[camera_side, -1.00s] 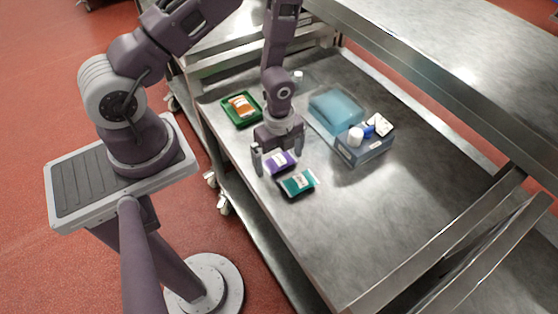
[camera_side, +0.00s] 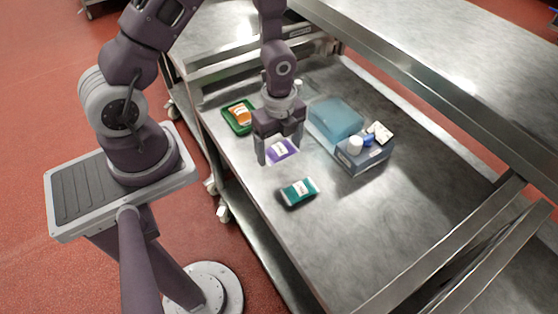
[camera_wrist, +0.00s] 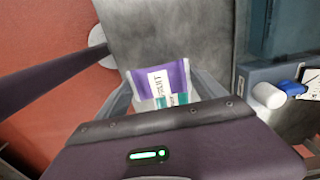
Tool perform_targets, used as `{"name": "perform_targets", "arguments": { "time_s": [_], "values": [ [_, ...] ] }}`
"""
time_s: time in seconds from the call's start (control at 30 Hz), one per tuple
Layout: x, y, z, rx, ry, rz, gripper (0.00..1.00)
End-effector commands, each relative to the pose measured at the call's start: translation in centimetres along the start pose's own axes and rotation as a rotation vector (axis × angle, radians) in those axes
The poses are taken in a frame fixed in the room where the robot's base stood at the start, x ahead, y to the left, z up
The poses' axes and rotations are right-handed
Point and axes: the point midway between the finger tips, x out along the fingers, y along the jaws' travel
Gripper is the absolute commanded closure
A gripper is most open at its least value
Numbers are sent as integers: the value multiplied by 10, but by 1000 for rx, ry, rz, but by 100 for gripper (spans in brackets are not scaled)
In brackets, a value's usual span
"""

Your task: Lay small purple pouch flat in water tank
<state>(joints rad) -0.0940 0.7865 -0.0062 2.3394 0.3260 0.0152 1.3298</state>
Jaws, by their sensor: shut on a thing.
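The small purple pouch (camera_side: 281,151), with a white label, is between the fingers of my gripper (camera_side: 282,157). The gripper is shut on it and seems to hold it above the table. In the wrist view the purple pouch (camera_wrist: 163,82) spans the gap between the two fingers, and the body of my gripper (camera_wrist: 160,95) hides its near part. The water tank (camera_side: 336,116), a clear box with light blue water, stands on the table behind and to the right of the pouch.
A teal pouch (camera_side: 299,191) lies on the table in front of the gripper. An orange pouch (camera_side: 240,114) sits in a green tray (camera_side: 229,118) at the left. A grey-blue box (camera_side: 365,161) with white and blue items adjoins the tank. The table's (camera_side: 380,225) front right is clear.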

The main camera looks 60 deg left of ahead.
Motion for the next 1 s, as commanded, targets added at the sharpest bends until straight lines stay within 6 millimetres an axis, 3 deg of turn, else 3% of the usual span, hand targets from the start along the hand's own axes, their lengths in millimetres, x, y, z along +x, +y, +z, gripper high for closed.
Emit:
{"name": "perform_targets", "arguments": {
  "time_s": [0.17, 0.27, 0.47, 0.6, 0.7, 0.83, 1.0],
  "values": [
    [-22, -10, 3, -48, 1, -2, 66],
    [-23, -34, 11, -179, 1, -4, 66],
    [-26, -112, 33, -648, 2, -4, 66],
    [-41, -170, 44, -1052, 2, -3, 66],
    [-54, -200, 49, -1296, 1, -1, 66],
    [-67, -222, 50, -1492, 0, 2, 66],
    [-67, -229, 51, -1570, -3, 4, 66]
  ]
}}
